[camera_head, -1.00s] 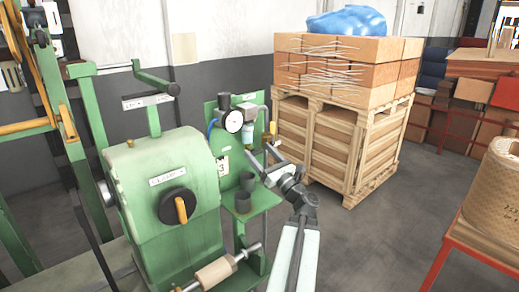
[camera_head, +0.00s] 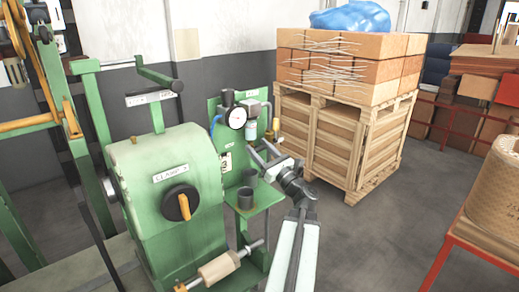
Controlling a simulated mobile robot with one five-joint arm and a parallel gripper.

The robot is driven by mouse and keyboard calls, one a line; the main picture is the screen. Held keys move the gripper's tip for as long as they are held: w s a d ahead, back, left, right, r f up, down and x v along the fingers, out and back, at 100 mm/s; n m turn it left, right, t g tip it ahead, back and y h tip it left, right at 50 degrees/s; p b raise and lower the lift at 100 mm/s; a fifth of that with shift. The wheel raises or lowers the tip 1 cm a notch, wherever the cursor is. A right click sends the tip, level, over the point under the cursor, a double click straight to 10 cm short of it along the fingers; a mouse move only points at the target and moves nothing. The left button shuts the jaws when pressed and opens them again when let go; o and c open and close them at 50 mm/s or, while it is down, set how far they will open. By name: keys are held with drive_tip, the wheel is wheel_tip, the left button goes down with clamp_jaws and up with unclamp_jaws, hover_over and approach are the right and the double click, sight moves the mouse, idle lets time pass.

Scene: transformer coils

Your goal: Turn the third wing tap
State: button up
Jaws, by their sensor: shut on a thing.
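My gripper (camera_head: 264,153) reaches up and left to the right side of the green gauge panel (camera_head: 227,140). Its jaws are shut on a small part at that side, just below a yellow piece (camera_head: 276,126). It appears to be the wing tap, but it is too small and too covered by the jaws to make out. A plate marked 3 (camera_head: 226,162) is on the panel to the left of the jaws. A round white gauge (camera_head: 236,118) sits above and left of them.
The green machine (camera_head: 165,185) with a black knob (camera_head: 180,203) stands at left. Dark cups (camera_head: 246,198) stand on a green shelf below the gripper. A wooden pallet crate (camera_head: 340,140) with boxes is behind. Open floor (camera_head: 380,230) lies right of my arm.

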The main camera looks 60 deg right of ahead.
drive_tip(key=shift+a+n+y+p, duration=0.1)
drive_tip(key=shift+n+y+p, duration=0.2)
drive_tip(key=shift+n+y, duration=1.1)
drive_tip(key=shift+n+y+p, duration=0.25)
drive_tip(key=shift+n+y, duration=0.35)
drive_tip(key=shift+n, duration=1.9)
drive_tip(key=o, duration=1.4)
drive_tip(key=b+v, duration=0.2)
drive_tip(key=v, duration=0.5)
drive_tip(key=shift+s+f+b, duration=0.25)
drive_tip(key=shift+s+b, duration=0.05)
drive_tip(key=shift+s, duration=0.05)
